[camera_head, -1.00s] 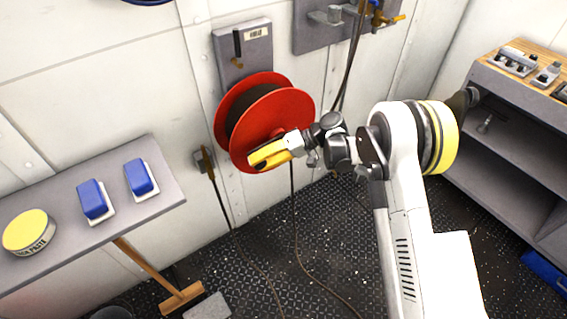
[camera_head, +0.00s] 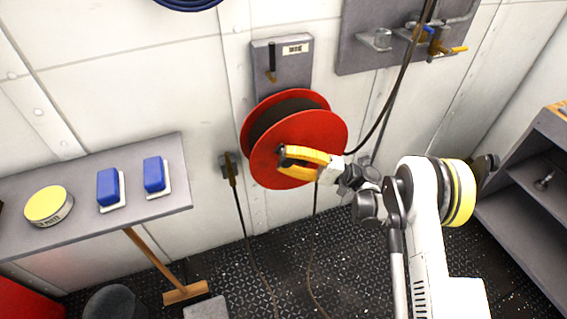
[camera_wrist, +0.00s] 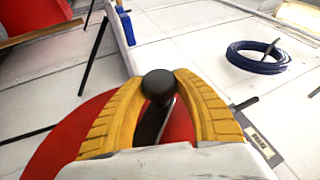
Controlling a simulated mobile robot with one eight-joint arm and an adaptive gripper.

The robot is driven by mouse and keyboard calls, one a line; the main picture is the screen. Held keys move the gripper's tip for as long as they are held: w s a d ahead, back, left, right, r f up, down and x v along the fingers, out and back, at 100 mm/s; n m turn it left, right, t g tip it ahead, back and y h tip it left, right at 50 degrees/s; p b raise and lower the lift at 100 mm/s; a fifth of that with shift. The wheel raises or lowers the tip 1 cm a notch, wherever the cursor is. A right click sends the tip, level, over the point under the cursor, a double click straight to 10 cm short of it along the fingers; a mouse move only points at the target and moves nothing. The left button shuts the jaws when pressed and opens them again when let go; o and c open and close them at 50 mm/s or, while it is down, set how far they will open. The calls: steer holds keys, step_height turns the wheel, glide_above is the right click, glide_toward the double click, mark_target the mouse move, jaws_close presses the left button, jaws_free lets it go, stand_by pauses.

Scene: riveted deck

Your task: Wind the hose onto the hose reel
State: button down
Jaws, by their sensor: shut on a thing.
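The red hose reel (camera_head: 322,133) is mounted on the wall, with dark hose (camera_head: 285,113) wound between its two discs. My gripper (camera_head: 283,154) is in front of the near disc, its yellow fingers shut on the reel's crank handle. In the wrist view the gripper (camera_wrist: 160,92) has its fingers around the handle's round black knob (camera_wrist: 158,84), with the red disc (camera_wrist: 60,150) behind. The hose (camera_head: 316,225) hangs from below the reel and runs along the floor. The far side of the reel is hidden.
A shelf (camera_head: 75,233) with two blue-topped blocks and a yellow-lidded tin stands at left. A broom (camera_head: 184,293) leans below it. A coiled blue hose (camera_wrist: 258,56) hangs on the wall. A valve panel (camera_head: 350,55) is above right; a grey cabinet (camera_head: 530,190) stands at right.

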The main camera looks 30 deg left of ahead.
mark_target(300, 160)
steer(key=shift+w+d+r+m+y, duration=0.25)
steer(key=shift+w+r+m+y, duration=0.1)
steer(key=shift+y, duration=0.15)
steer(key=c, duration=0.9)
jaws_free()
steer(key=shift+f, duration=0.1)
steer(key=w+d, duration=0.2)
steer(key=d, duration=0.2)
steer(key=w+d, duration=0.2)
steer(key=d, duration=0.2)
steer(key=w+d+f, duration=0.1)
steer(key=w+d, duration=0.1)
steer(key=d, duration=0.3)
steer(key=shift+w+d, duration=0.1)
steer(key=shift+w, duration=0.3)
